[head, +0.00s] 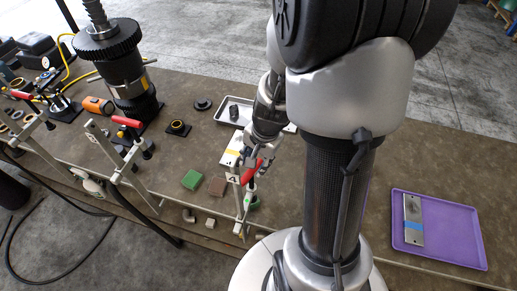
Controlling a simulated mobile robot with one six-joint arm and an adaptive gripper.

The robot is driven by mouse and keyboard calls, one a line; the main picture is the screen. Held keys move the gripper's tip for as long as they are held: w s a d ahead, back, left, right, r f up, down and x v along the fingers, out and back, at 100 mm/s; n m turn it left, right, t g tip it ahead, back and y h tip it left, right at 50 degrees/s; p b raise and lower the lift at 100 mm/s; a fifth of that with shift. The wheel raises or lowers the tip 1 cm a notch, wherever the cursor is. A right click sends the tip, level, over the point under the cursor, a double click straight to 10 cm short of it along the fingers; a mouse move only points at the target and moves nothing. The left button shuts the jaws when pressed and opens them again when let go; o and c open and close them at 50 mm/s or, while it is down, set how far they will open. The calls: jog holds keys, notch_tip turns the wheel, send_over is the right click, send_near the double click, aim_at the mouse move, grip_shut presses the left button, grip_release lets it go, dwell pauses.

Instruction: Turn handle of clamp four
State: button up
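Clamp four (241,208), a grey clamp with a "4" label, is fixed at the table's front edge, just left of my arm. Its red handle (251,172) slants up and to the right. My gripper (258,160) points down right at the red handle, overlapping its upper end in the head view. I cannot tell whether the fingers touch the handle or how far apart they are. My wrist hides part of the area behind the clamp.
Other red-handled clamps (126,121) line the front edge to the left. A tall dark gear shaft (125,70) stands at the back left. A purple tray (457,235) holding a metal plate (413,219) lies at right.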

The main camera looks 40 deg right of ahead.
notch_tip(320, 180, up, 8)
jog(key=s, duration=0.1)
jog(key=shift+s+d, duration=0.25)
jog(key=shift+d, duration=0.05)
dwell(0.3)
